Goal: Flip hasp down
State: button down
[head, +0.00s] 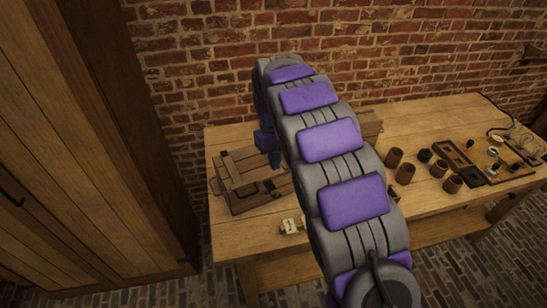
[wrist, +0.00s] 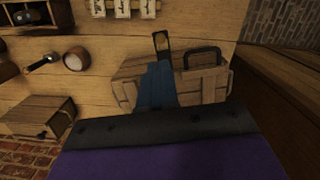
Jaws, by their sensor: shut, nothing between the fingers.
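A wooden plank box (head: 245,195) lies on the left part of the bench, partly hidden by my arm in the head view. The box (wrist: 203,82) also shows in the wrist view, with a dark handle (wrist: 201,58) at its edge. A dark strap-like piece with a slot, seemingly the hasp (wrist: 161,42), sticks out past the box edge beside the handle. My gripper (wrist: 158,72) is blue, shut and empty. It overlaps the box, with its tip just short of the hasp in the picture; contact cannot be told. The gripper (head: 275,159) looks small in the head view.
The wooden bench (head: 440,115) stands against a brick wall (head: 400,45). Several brown cups (head: 405,173) and dark trays (head: 470,172) are on its right. A small pale block (head: 291,226) is near the front edge. A second wooden box (wrist: 35,122) shows in the wrist view. A wooden cabinet (head: 80,130) stands left.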

aim_at(276, 190)
jog(key=f, duration=0.3)
jog(key=f+b, duration=0.1)
jog(key=f, duration=0.2)
jog(key=f+b, duration=0.1)
jog(key=f, duration=0.2)
jog(key=shift+s+d+f, duration=0.25)
jog(key=shift+s, duration=0.15)
jog(key=shift+s, duration=0.1)
